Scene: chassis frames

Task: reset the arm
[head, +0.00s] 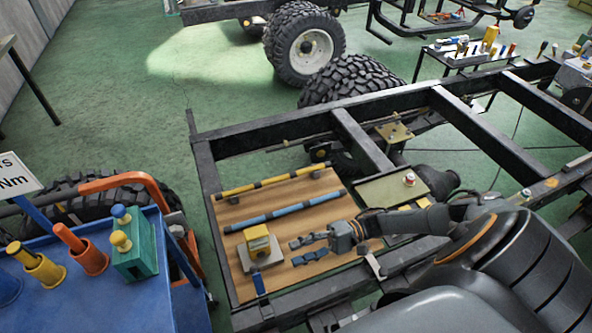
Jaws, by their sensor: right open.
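My right arm (432,222) comes in from the right and reaches left over a wooden board (325,197) set in the chassis frame. My right gripper (302,250) is open, with its two dark fingers pointing left over the board. Nothing shows between the fingers. A yellow block on a grey base (258,242) stands just left of the fingertips, apart from them. My left gripper is not in view.
A yellow-black bar (270,182) and a blue-black bar (285,212) lie across the board. Dark frame rails (270,130) surround it. A blue cart (75,285) with colored tools stands at left. Green floor (160,100) is open at upper left.

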